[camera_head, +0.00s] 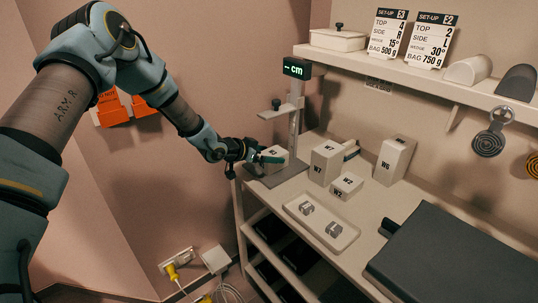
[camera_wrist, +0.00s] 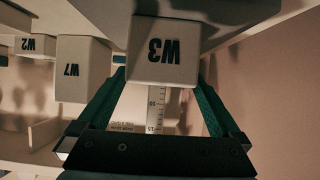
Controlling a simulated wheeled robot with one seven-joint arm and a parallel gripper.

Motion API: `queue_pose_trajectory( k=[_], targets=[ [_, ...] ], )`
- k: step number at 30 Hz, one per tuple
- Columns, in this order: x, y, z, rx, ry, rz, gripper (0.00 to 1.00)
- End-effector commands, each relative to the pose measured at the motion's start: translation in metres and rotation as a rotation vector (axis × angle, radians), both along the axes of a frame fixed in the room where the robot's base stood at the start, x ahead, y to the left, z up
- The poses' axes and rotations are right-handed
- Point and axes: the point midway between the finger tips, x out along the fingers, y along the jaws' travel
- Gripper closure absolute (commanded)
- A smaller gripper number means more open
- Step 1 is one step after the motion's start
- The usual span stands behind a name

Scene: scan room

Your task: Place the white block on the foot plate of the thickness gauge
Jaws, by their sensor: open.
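The pale block marked W3 (camera_head: 279,152) sits on the grey foot plate (camera_head: 284,174) of the thickness gauge (camera_head: 295,116). My gripper (camera_head: 268,158) is open at the block, and one green finger crosses in front of it. In the wrist view the W3 block (camera_wrist: 165,62) shows between the tips of my open gripper (camera_wrist: 162,82), one finger close to each side. I cannot tell whether the fingers touch it. The foot plate shows as a grey surface (camera_wrist: 232,14) against the block in the wrist view. The gauge's display reads "-- cm".
Blocks W7 (camera_head: 325,162), W2 (camera_head: 346,186) and W6 (camera_head: 394,160) stand to the right. A tray (camera_head: 309,226) with small grey pieces lies in front, and a dark flat case (camera_head: 455,262) at right. A shelf (camera_head: 405,82) runs above.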

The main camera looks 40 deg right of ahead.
Motion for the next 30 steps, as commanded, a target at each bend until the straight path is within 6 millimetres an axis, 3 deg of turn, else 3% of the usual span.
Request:
queue_pose_trajectory(
  k=[5,15,21,30],
  targets=[
    [0.002,0.008,0.006,0.0,-0.001,0.002,0.0],
    [0.006,0.07,0.038,0.0,-0.003,0.003,0.0],
    [0.007,0.096,0.054,0.0,-0.003,0.001,0.0],
    [0.006,0.105,0.061,-0.001,0.0,0.0,0.0]
  ],
)
